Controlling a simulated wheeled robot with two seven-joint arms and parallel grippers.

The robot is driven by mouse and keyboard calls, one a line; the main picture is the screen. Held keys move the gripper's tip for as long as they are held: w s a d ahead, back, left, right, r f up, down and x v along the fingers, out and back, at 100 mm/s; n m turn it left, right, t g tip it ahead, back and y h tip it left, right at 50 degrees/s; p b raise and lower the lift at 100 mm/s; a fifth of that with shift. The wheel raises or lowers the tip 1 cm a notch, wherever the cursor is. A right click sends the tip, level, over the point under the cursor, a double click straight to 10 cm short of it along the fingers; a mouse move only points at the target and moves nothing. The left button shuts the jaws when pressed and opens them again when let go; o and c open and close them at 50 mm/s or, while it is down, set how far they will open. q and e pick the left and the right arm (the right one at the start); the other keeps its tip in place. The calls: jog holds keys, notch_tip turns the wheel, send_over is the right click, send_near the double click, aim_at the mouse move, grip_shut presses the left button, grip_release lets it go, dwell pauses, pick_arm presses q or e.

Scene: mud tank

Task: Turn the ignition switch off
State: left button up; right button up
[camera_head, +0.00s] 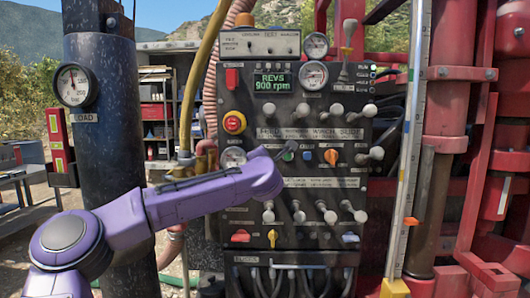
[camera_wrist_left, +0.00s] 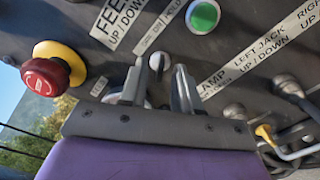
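My left gripper (camera_head: 284,154) reaches the middle of the dark control panel (camera_head: 241,205) from the left. In the left wrist view its two fingers (camera_wrist_left: 159,75) are apart, with a visible gap between them. A small silver switch knob (camera_wrist_left: 156,62), which looks like the ignition switch, shows between the fingertips on the panel. I cannot tell whether the fingers touch it. A small label strip is above it. In the head view my gripper and arm hide much of this spot. My right gripper is not in view.
A green button (camera_wrist_left: 203,16) is close to the switch. A red-and-yellow emergency stop (camera_head: 234,122) is on the panel's left. An orange knob (camera_head: 331,157) and several grey levers are nearby. The display (camera_head: 272,83) reads REVS 900 rpm.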

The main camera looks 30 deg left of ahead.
pick_arm(q)
grip_shut()
jog(key=shift+w+f+n+b, duration=0.1)
jog(key=shift+n+b, duration=2.8)
jog(key=shift+b, duration=0.15)
jog(key=shift+f+n+b, duration=0.1)
jog(key=shift+n+b, duration=2.8)
jog(key=shift+b, duration=0.15)
jog(key=shift+r, duration=0.1)
